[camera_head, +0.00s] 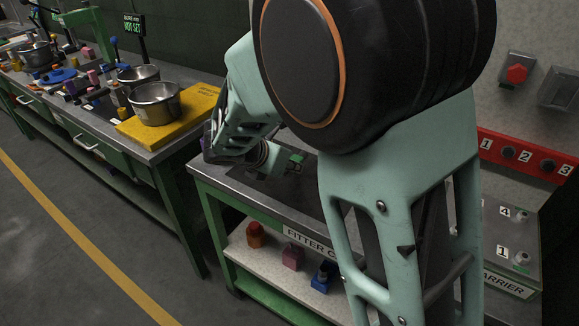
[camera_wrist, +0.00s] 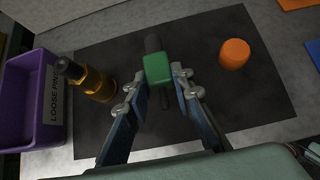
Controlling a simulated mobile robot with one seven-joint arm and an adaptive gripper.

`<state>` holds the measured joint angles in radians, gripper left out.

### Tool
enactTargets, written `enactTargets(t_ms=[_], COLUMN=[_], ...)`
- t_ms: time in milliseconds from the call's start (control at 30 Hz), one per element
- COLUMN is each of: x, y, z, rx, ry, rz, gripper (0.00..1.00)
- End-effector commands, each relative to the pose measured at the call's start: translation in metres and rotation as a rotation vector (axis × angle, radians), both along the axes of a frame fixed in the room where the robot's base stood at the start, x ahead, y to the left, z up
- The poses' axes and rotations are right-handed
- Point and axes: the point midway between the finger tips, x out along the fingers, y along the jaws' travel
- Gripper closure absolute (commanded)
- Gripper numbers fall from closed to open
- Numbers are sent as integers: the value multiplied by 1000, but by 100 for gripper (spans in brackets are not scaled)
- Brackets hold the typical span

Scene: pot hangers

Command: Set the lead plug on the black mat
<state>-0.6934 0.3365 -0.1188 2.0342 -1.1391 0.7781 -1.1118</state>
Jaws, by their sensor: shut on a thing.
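A green block with a dark round end, which I take to be the lead plug (camera_wrist: 158,70), is between the fingertips of my gripper (camera_wrist: 158,92) in the wrist view. My gripper is shut on it. A dark, thin part hangs from its near side. The black mat (camera_wrist: 225,100) lies flat on the metal bench beneath. I cannot tell whether the plug touches the mat or is held just above it. In the head view, my arm hides most of the mat, and a small green patch (camera_head: 296,158) shows beside my gripper (camera_head: 262,158).
An orange cylinder (camera_wrist: 234,53) stands on the mat at the right. Orange and blue pieces lie beyond the mat's right edge. A shelf (camera_head: 290,265) below holds coloured items.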

Motion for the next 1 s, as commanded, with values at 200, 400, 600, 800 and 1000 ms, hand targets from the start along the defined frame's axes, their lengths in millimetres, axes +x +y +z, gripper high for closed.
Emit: enactTargets(t_ms=[200, 400, 600, 800, 1000], x=[2, 2, 1, 1, 1], y=[0, 0, 0, 0, 0], z=[-31, -33, -34, -36, -36], rx=[-1, -1, -1, -1, -1], ry=[1, 0, 0, 0, 0], rz=[0, -1, -1, -1, -1], gripper=[100, 100, 100, 65, 61])
